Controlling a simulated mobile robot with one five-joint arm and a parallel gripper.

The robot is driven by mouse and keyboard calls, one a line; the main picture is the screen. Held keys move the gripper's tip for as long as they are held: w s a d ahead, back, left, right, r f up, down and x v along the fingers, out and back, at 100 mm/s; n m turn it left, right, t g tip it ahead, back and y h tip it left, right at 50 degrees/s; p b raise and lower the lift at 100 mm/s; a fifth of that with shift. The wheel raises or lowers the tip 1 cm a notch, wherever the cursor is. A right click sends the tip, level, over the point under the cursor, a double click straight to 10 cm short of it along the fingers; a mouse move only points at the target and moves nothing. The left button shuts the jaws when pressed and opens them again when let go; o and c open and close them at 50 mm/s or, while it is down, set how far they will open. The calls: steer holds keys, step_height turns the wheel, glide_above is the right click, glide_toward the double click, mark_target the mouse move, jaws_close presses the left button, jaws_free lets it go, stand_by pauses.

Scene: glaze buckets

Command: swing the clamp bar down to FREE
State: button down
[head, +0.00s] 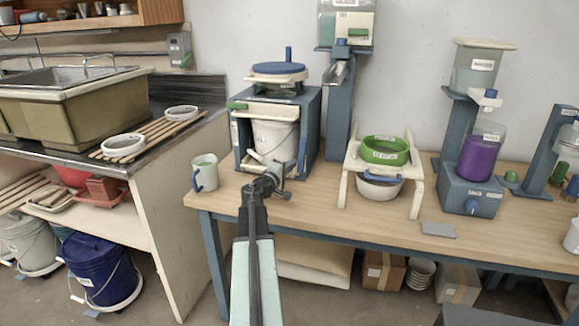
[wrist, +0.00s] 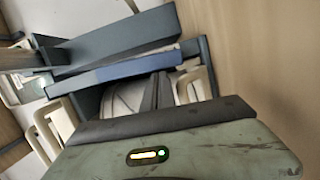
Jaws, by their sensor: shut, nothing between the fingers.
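A blue-framed stand (head: 314,125) is on the wooden bench, with a white bucket (head: 273,138) inside it. A cream bar (head: 272,111) with a green end (head: 237,105) crosses the front of the stand above the bucket. It looks roughly level; I cannot read a FREE mark. A blue upright piece (head: 302,157) is at the stand's right front. My gripper (head: 274,182) is in front of the stand's lower part, below the bar, shut and empty. In the wrist view the blue frame (wrist: 125,38) is close and tilted, and the bar cannot be told for certain.
A mug (head: 205,173) stands left of the stand. A cream rack (head: 416,172) with a green sieve (head: 385,150) and a bowl (head: 378,189) is to the right. A purple container (head: 481,157) is farther right. The bench front between mug and rack is mostly bare.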

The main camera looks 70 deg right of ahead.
steer(key=shift+s+f+n+b, duration=0.3)
steer(key=shift+s, duration=0.25)
steer(key=shift+s+r, duration=0.1)
steer(key=shift+s, duration=0.2)
steer(key=shift+a, duration=0.1)
steer(key=shift+n, duration=0.3)
steer(key=a, duration=0.2)
steer(key=w+a, duration=0.1)
steer(key=a, duration=0.2)
steer(key=w+a, duration=0.1)
steer(key=a, duration=0.1)
steer(key=shift+a, duration=0.3)
